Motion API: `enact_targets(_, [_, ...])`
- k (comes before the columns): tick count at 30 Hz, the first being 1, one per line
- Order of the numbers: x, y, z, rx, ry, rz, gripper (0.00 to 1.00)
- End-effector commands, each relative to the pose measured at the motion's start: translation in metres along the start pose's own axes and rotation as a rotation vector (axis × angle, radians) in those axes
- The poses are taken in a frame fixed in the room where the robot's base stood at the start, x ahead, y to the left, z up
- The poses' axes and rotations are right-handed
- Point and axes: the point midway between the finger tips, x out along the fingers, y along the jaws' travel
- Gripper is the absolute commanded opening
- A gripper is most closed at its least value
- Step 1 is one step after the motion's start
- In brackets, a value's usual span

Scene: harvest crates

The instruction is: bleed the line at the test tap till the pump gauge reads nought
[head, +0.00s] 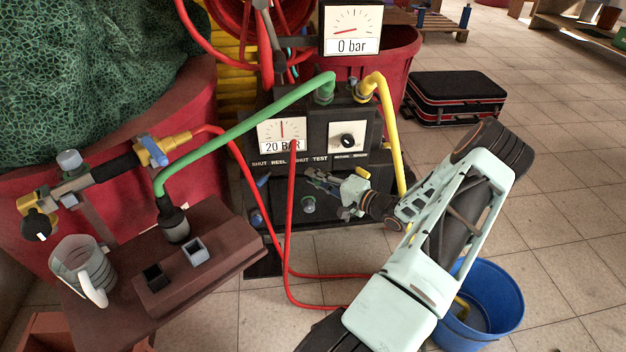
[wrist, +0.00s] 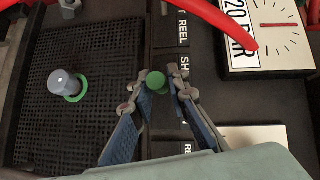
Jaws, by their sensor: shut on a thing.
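The dark pump panel (head: 345,215) carries a gauge (head: 282,134) marked 20 BAR, its needle pointing straight up; part of it shows in the wrist view (wrist: 262,35). Another gauge (head: 352,30) above reads 0 bar, its needle to the left. Labels SHUT, REEL, SHUT and TEST run under the lower gauge. My gripper (head: 322,181) is at the panel below these labels. In the wrist view its fingers (wrist: 157,90) are shut on a small green knob (wrist: 156,78). Which label that knob belongs to is not clear.
A grey knob with a green ring (wrist: 66,85) is on the panel beside my gripper. A green hose (head: 245,122), a yellow hose (head: 388,125) and red hoses (head: 291,215) run close by. A blue bucket (head: 505,316) stands right, a brown bench (head: 225,232) left.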

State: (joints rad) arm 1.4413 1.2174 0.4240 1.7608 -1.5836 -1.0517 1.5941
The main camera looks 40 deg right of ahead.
Motion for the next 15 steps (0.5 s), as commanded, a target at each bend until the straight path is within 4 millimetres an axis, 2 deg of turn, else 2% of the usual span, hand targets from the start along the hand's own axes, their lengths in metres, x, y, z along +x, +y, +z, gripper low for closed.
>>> enact_targets(15, [-0.0011, 0.0001, -0.0057, -0.012, -0.102, -0.019, 0.00])
